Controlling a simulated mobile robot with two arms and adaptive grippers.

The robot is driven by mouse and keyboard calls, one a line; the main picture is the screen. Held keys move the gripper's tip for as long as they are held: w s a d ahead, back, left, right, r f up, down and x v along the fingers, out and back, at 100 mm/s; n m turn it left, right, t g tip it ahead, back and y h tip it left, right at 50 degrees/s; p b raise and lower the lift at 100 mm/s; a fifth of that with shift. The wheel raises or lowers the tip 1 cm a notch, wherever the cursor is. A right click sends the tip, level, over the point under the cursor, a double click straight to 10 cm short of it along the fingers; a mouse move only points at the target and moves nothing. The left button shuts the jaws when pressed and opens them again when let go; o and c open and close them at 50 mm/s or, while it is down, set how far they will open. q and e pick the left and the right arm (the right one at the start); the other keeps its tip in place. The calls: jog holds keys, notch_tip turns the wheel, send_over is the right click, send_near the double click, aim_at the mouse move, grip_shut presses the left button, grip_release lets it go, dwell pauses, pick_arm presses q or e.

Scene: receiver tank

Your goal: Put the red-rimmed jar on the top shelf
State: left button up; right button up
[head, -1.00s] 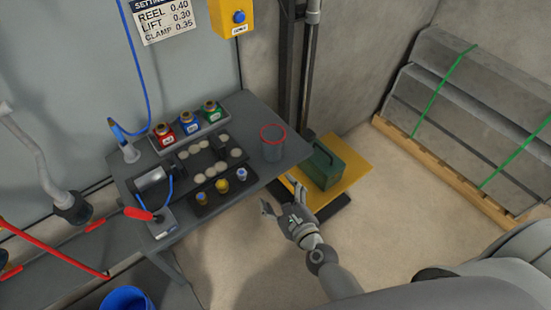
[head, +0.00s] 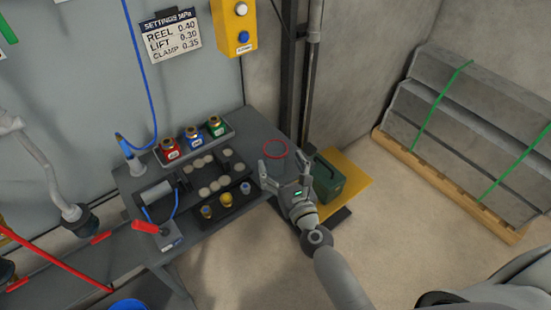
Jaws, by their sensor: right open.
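The red-rimmed jar (head: 275,151), clear-walled and upright, stands near the right end of the grey workbench (head: 240,205). My right gripper (head: 286,162) is open at the bench's right edge. In the picture its fingers are spread on the near side of the jar and overlap its lower part; I cannot tell whether they touch it. My left gripper is out of view. I cannot make out a top shelf in this view.
Red, blue and green-labelled jars (head: 194,138) sit in a rack on the bench, with a tray of small capped bottles (head: 228,199) in front. A green toolbox (head: 325,181) stands on a yellow platform (head: 346,172) at right. Strapped grey slabs (head: 470,120) lie on a pallet.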

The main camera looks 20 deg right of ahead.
jog(key=shift+w+f, duration=0.25)
jog(key=shift+w, duration=1.1)
jog(key=shift+w+f, duration=0.2)
jog(key=shift+w, duration=1.1)
jog(key=shift+s, duration=0.1)
jog(key=shift+c, duration=0.3)
jog(key=c, duration=1.2)
jog(key=shift+o, duration=0.2)
jog(key=shift+r, duration=0.1)
